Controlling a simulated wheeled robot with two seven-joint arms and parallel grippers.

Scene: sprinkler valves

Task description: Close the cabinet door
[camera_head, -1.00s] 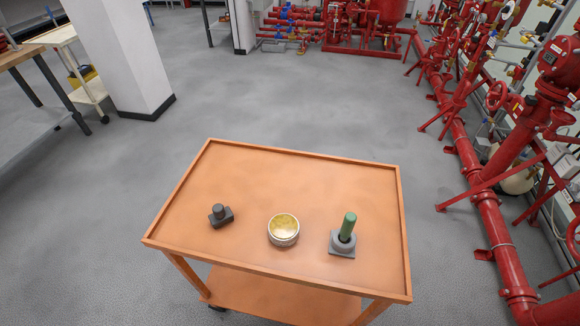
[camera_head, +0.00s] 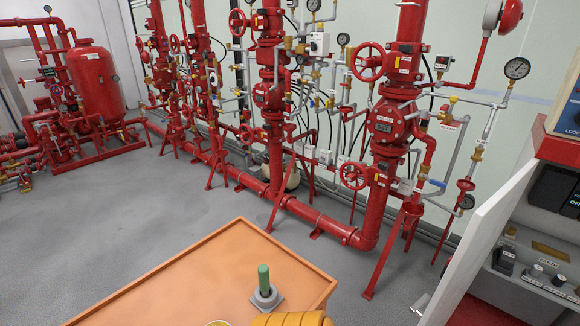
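The cabinet door (camera_head: 480,250) is a pale, thin panel at the right of the head view. It stands open, swung out from the red cabinet (camera_head: 558,147) at the right edge. The cabinet's inside is exposed, with a grey control box (camera_head: 525,285) in it. The door's lower part runs down to the bottom edge of the picture. Neither gripper's fingers can be made out. A yellow-orange ribbed part shows at the bottom edge, and I cannot tell whether it belongs to my arm. Nothing is seen touching the door.
An orange cart (camera_head: 170,290) stands in front, holding a grey base with a green handle (camera_head: 264,282). Red pipes and valves (camera_head: 385,125) line the wall behind. Grey floor (camera_head: 120,215) is clear at the left; a narrow strip lies between cart and door.

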